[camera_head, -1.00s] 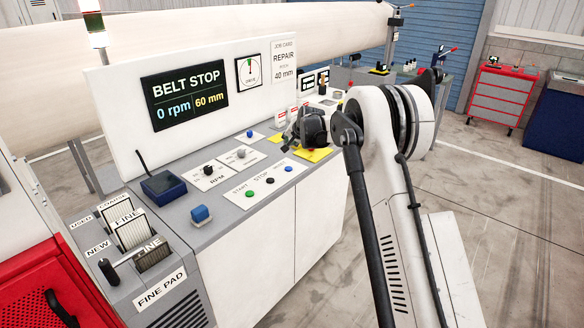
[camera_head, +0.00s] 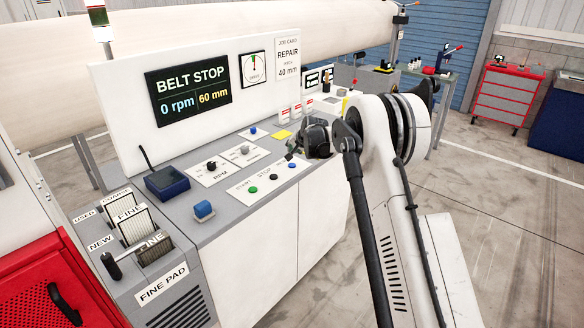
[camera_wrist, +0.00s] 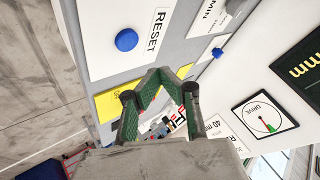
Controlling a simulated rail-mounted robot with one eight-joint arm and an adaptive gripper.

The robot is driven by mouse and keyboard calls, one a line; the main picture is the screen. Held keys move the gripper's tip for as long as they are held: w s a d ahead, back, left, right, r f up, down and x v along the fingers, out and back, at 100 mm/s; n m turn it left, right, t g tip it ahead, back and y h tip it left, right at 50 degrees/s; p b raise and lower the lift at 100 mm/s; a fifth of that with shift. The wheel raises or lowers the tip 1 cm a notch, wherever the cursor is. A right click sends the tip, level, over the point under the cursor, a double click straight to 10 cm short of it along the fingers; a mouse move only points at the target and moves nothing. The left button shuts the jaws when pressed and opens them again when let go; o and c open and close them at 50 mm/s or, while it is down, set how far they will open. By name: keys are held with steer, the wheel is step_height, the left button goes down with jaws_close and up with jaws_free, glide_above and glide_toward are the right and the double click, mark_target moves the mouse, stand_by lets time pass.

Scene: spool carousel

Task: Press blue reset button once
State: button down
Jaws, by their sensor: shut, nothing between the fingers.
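The blue reset button (camera_wrist: 126,40) is a round blue cap on a white plate lettered RESET, at the upper left of the wrist view. In the head view it is the small blue button (camera_head: 292,165) at the right end of the START–STOP plate. My gripper (camera_wrist: 160,72) has its green-padded fingers shut and empty. Its tips appear below and to the right of the button in the wrist picture, apart from it. In the head view my gripper (camera_head: 289,156) hangs just behind the button; its height above the panel is hard to judge.
The green start button (camera_head: 253,190) and black stop button (camera_head: 273,177) share the plate. Knobs (camera_head: 211,166) sit behind it. Another blue button (camera_head: 253,130) and a larger blue block (camera_head: 204,209) stand on the console. The upright display panel (camera_head: 130,100) rises behind.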

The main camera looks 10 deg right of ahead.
mark_target(292, 165)
steer(key=shift+f+b, duration=1.1)
steer(key=shift+f, duration=0.9)
steer(key=shift+f, duration=0.1)
steer(key=shift+f+b, duration=0.3)
steer(key=shift+b, duration=0.3)
steer(key=shift+f+b, duration=0.35)
steer(key=shift+b, duration=0.05)
stand_by(0.3)
steer(key=shift+r, duration=0.8)
steer(key=shift+r+p, duration=0.65)
steer(key=shift+r, duration=1.85)
